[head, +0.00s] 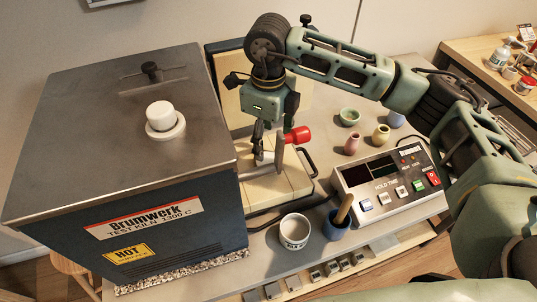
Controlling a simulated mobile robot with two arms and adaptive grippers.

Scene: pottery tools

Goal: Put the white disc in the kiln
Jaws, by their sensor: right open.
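The dark grey kiln (170,225) stands at the left, with "Brumwerk" and "HOT" labels on its near side. A round white plug on a white ring (177,133) sits on its top. My right gripper (268,158) points down just right of the kiln, its fingers apart, over a cream slab (293,190). A red knob (297,135) is beside the fingers; I cannot tell what it is fixed to. A cream panel with a dark edge (232,103) stands behind the gripper. My left gripper is out of view.
A control box (385,183) with a display and buttons stands to the right. Small pots, including a green bowl (349,117) and a pink vase (352,144), stand behind it. A white cup (294,232) and a blue cup with a wooden tool (334,228) stand in front.

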